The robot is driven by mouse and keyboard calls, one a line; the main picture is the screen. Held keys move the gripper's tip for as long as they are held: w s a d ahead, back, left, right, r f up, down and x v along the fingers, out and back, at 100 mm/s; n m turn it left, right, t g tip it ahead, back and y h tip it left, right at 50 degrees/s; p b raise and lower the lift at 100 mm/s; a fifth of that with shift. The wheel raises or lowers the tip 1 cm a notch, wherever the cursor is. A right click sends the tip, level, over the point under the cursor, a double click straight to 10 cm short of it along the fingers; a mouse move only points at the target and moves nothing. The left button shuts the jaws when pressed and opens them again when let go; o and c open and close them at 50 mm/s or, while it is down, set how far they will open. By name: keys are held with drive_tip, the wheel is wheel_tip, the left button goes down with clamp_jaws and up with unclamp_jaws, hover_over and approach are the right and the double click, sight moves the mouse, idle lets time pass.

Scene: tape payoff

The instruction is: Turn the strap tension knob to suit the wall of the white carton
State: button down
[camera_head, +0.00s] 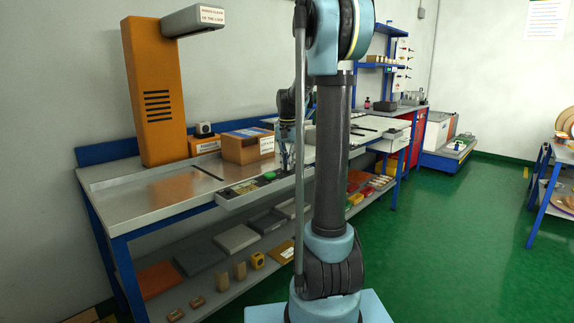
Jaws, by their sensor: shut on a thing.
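My gripper (286,160) points down at the right part of the narrow control tray (232,200) along the bench's front edge. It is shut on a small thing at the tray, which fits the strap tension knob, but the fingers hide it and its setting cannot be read. A green button (270,176) sits on the tray just left of the fingers. My arm column covers part of the bench there.
A brown carton (236,151) with a white label stands on the bench behind the tray. A tall orange machine post (155,90) with a grey overhead head (194,20) rises at the left. The lower shelf (212,300) holds boards and blocks.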

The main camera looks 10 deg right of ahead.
drive_tip(key=shift+w, duration=0.1)
drive_tip(key=c, duration=1.7)
unclamp_jaws()
wheel_tip(320, 180, up, 12)
drive_tip(key=s+f+n, duration=0.1)
drive_tip(key=s+f, duration=0.2)
drive_tip(key=s, duration=0.4)
drive_tip(key=s+f+n+t, duration=0.1)
drive_tip(key=s+f, duration=0.2)
drive_tip(key=s, duration=0.4)
drive_tip(key=s+f+n, duration=0.1)
drive_tip(key=s+f, duration=0.1)
drive_tip(key=s, duration=0.4)
drive_tip(key=s+f+n+t, duration=0.1)
drive_tip(key=s+f+n, duration=0.2)
drive_tip(key=s+f, duration=1.2)
drive_tip(key=shift+s+f+n, duration=0.3)
drive_tip(key=shift+f, duration=0.35)
